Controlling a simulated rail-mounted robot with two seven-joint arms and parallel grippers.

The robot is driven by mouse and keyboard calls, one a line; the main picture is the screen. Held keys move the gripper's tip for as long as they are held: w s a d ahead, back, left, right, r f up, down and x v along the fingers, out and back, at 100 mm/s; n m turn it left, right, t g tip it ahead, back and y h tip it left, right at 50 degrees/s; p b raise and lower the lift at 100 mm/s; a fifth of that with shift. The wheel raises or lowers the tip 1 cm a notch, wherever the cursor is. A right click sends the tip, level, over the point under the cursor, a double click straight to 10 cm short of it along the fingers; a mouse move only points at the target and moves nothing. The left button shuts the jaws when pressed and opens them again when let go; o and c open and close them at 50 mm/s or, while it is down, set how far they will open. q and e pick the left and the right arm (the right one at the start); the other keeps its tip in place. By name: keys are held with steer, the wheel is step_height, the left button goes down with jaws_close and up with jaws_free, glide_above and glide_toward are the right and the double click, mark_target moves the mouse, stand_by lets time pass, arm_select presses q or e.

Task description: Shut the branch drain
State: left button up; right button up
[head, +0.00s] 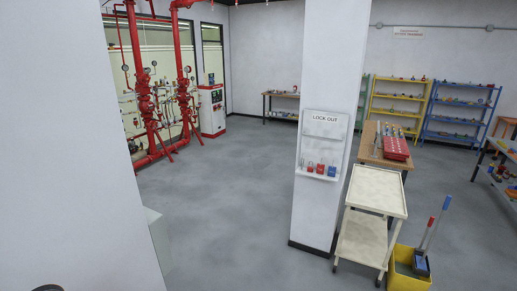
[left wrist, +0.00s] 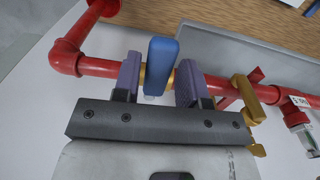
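In the left wrist view, a blue lever handle (left wrist: 161,66) stands on a small brass valve in a red pipe (left wrist: 100,66). The lever points across the pipe. I cannot tell whether this valve is the branch drain; no label for it is readable. My left gripper (left wrist: 158,78) is open, with one purple-grey finger on each side of the blue handle and a visible gap on both sides. The fingertips reach the pipe's line in the picture. My right gripper is in neither view. The head view does not show this valve or the left gripper.
In the head view, a white pillar with a lockout board (head: 322,145), a cream cart (head: 372,192) and a yellow bucket (head: 408,275) stand right of open floor.

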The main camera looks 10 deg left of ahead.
arm_select(q)
steer(key=shift+o, duration=1.1)
steer(key=shift+r+p, duration=1.15)
steer(key=shift+r, duration=1.9)
